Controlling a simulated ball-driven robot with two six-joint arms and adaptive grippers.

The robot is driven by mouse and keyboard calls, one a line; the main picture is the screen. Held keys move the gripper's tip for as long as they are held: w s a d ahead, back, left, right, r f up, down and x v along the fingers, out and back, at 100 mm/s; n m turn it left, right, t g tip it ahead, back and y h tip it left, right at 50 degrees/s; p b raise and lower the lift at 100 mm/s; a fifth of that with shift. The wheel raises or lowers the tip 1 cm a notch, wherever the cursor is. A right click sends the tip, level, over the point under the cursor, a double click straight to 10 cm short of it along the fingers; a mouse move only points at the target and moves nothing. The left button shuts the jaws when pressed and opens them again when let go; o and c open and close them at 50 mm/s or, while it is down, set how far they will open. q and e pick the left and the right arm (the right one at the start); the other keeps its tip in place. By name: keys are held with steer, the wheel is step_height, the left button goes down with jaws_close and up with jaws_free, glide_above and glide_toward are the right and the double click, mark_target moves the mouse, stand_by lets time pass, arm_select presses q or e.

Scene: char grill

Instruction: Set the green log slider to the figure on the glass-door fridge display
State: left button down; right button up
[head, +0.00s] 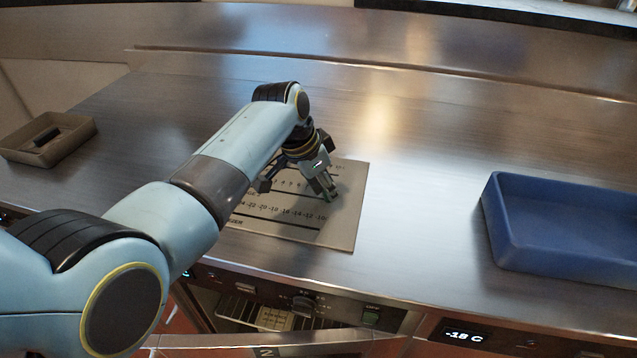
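The log board (345,215) is a pale plate with rows of printed figures and dark slots, lying on the steel counter. Its lower row reads about -22 to -10. My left gripper (326,188) points down over the board's right part. A small green piece (331,196), seemingly the green slider, shows at its fingertips, by the right end of the lower row. The gripper hides much of it, and I cannot tell whether the fingers grip it. A display (463,335) on the front panel at lower right reads -18 C. My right gripper is not in view.
A blue bin (500,245) stands on the right of the counter. A small brown tray (75,145) with a dark object (46,136) is at far left. Another lit display (187,273) is mostly hidden by my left arm. The counter behind the board is clear.

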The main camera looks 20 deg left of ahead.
arm_select(q)
steer(key=c, duration=1.1)
jaws_free()
steer(key=shift+d, duration=0.4)
steer(key=shift+a+r, duration=0.15)
steer(key=shift+a, duration=0.05)
steer(key=shift+a+r, duration=0.1)
steer(key=shift+r, duration=0.25)
steer(key=v, duration=1.1)
steer(key=shift+s, duration=0.1)
steer(key=shift+f, duration=0.1)
